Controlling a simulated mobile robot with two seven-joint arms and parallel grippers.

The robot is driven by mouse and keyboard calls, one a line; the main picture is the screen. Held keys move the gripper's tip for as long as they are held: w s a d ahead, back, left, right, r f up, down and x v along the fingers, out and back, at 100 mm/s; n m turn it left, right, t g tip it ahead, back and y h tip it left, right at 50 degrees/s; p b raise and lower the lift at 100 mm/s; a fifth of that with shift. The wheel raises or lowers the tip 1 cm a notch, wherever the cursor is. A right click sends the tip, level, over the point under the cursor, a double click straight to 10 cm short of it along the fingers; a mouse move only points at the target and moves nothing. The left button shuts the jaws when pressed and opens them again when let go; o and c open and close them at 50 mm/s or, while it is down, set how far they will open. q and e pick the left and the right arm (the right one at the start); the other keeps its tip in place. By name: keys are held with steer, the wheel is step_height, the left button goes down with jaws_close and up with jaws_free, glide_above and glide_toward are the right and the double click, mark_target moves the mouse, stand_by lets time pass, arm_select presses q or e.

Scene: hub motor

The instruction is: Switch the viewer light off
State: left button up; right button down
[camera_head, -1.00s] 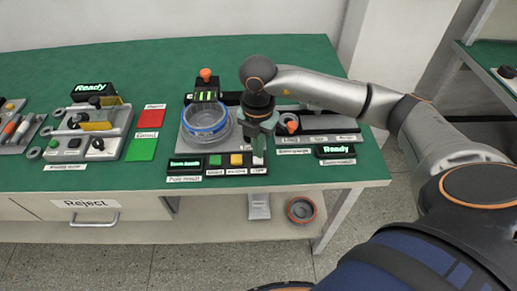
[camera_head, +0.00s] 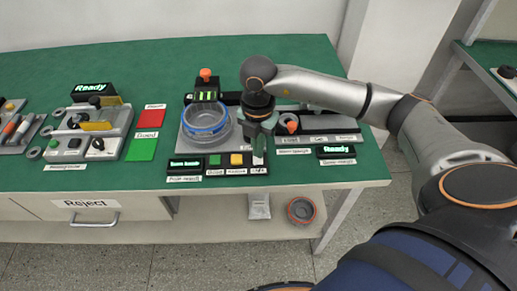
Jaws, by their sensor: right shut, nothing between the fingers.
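My right gripper (camera_head: 259,155) points down at the right end of a black button panel (camera_head: 187,173), its fingers shut and empty. Its fingertips are at or just above the panel's rightmost spot and hide what is there; I cannot tell whether they touch. The panel carries a green button (camera_head: 214,160) and a yellow button (camera_head: 237,159), with small labels too blurred to read surely. Behind it stands a station with a blue-rimmed clear bowl (camera_head: 206,122) and a black unit with green lit bars (camera_head: 206,96) and an orange knob (camera_head: 205,74). My left gripper is out of view.
A grey fixture (camera_head: 112,145) and red (camera_head: 151,117) and green (camera_head: 142,148) pads lie to the left. A Reject drawer (camera_head: 85,208) is below the table's front edge. The table's back left is clear.

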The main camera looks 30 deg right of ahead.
mark_target(258, 160)
stand_by(0.4)
steer(key=shift+f+b, duration=0.95)
steer(key=shift+f, duration=0.25)
stand_by(0.5)
steer(key=shift+r+p, duration=2.75)
steer(key=shift+r, duration=0.8)
